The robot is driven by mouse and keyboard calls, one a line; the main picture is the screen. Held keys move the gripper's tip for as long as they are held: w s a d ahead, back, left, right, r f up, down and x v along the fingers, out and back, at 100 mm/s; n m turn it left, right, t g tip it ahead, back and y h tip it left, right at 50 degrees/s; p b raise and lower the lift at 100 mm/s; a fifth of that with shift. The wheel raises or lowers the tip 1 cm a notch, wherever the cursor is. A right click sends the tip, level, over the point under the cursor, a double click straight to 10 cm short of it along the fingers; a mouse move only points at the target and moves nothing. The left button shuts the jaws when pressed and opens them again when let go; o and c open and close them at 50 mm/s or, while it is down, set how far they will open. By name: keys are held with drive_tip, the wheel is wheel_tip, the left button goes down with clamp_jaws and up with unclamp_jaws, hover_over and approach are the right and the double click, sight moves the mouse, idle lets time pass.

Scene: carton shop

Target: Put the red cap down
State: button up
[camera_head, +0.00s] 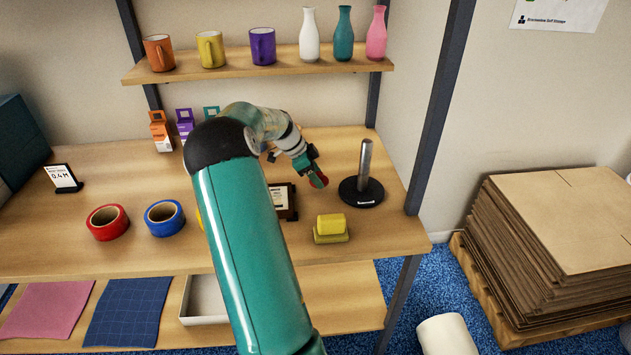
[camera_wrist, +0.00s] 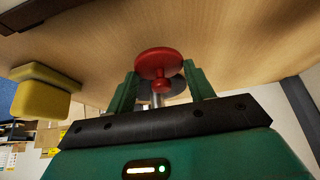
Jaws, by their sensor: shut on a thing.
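The red cap (camera_head: 319,181) is at the tip of my gripper (camera_head: 313,172), over the wooden table just left of the metal post (camera_head: 365,160) on its round black base (camera_head: 351,193). In the wrist view the red cap (camera_wrist: 158,62) shows as a round disc with a smaller round knob, between the two green fingers of my gripper (camera_wrist: 162,88). The fingers are shut on it. A grey metal part shows behind the cap. I cannot tell whether the cap touches the table.
Yellow blocks (camera_head: 331,225) sit in front of the post. A dark framed card (camera_head: 284,201) stands left of them, partly behind my arm. Red tape (camera_head: 107,222) and blue tape (camera_head: 165,217) lie further left. The upper shelf (camera_head: 240,68) holds mugs and bottles.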

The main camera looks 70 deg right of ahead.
drive_tip(key=shift+f, duration=1.3)
drive_tip(key=shift+f, duration=0.15)
drive_tip(key=o, duration=1)
drive_tip(key=shift+c, duration=0.2)
